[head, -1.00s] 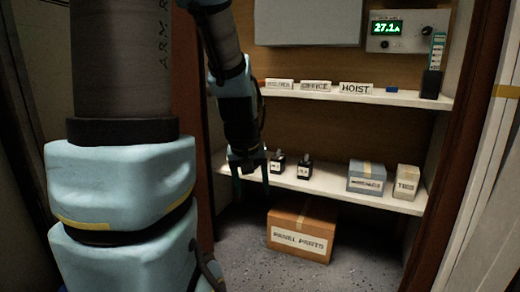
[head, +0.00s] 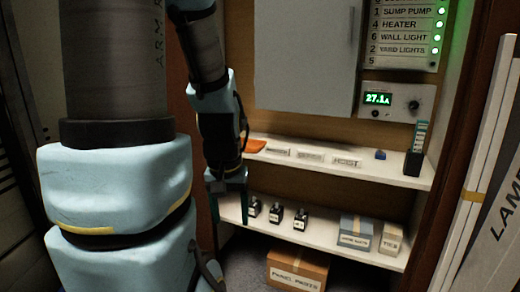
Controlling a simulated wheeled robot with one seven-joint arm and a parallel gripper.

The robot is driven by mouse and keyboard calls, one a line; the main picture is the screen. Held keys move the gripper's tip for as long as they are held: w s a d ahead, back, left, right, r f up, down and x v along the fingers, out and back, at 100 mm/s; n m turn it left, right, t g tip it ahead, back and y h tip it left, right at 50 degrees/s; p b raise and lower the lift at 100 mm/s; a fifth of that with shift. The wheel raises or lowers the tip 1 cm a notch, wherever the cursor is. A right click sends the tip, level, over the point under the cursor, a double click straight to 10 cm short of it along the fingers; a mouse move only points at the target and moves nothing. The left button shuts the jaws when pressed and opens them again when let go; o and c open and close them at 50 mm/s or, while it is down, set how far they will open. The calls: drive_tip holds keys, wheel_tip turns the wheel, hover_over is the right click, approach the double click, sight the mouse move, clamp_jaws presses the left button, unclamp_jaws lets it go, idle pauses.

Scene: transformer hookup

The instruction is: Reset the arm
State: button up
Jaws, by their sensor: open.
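My arm (head: 218,125) hangs down in the left half of the head view, in front of the left end of the shelves. My gripper (head: 228,208) points down at its end, open, with nothing seen between its fingers. It is near the left end of the lower shelf (head: 325,240). Small black transformer-like blocks stand on that shelf just right of it: one (head: 254,206) close to the gripper, a second (head: 276,213) and a third (head: 300,219). I cannot tell from this view how far the gripper is from the nearest block.
The upper shelf (head: 375,172) holds label plates, an orange item (head: 255,146), a blue piece (head: 380,155) and a dark holder (head: 414,162). A grey cabinet (head: 305,55) and a meter reading 27.1A (head: 378,98) are above. Boxes (head: 356,232) sit lower right; a carton (head: 297,270) is on the floor.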

wheel_tip(320, 180, up, 14)
drive_tip(key=p, duration=1.1)
drive_tip(key=shift+p, duration=0.3)
idle(1.6)
